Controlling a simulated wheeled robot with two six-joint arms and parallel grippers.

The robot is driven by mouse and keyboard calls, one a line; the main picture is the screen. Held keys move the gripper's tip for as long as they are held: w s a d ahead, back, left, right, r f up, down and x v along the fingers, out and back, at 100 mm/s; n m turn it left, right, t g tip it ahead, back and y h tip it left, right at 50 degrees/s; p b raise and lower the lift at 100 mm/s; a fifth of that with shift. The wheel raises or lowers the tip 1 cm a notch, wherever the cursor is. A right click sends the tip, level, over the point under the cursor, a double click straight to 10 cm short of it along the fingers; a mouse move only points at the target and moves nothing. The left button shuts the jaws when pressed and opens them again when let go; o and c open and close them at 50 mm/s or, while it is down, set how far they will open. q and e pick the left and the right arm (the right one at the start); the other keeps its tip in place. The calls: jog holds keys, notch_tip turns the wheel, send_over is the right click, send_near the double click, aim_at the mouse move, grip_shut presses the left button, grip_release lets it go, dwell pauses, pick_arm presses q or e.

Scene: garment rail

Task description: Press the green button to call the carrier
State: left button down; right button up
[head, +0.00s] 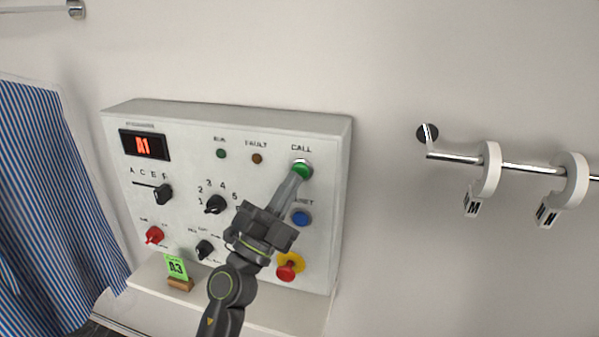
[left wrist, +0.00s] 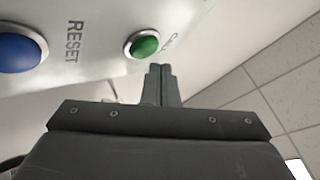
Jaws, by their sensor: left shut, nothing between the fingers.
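The green button (head: 302,168) sits under the word CALL at the upper right of a white control panel (head: 270,125). It has a silver ring and also shows in the left wrist view (left wrist: 144,44). My left gripper (head: 296,178) is shut and empty, with its fingertips at the lower edge of the green button in the head view. In the left wrist view the closed fingers (left wrist: 160,70) appear just below and right of the button. I cannot tell whether they touch it. My right gripper is not in view.
Below the green button is a blue RESET button (head: 301,217), and lower a red knob on yellow (head: 289,267). A display (head: 145,145) reads A1. A green A3 card (head: 176,268) stands on the ledge. A striped garment (head: 45,180) hangs left; a rail (head: 530,169) is at right.

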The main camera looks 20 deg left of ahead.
pick_arm(q)
jog(key=shift+w, duration=0.1)
dwell(0.7)
jog(key=shift+w, duration=0.35)
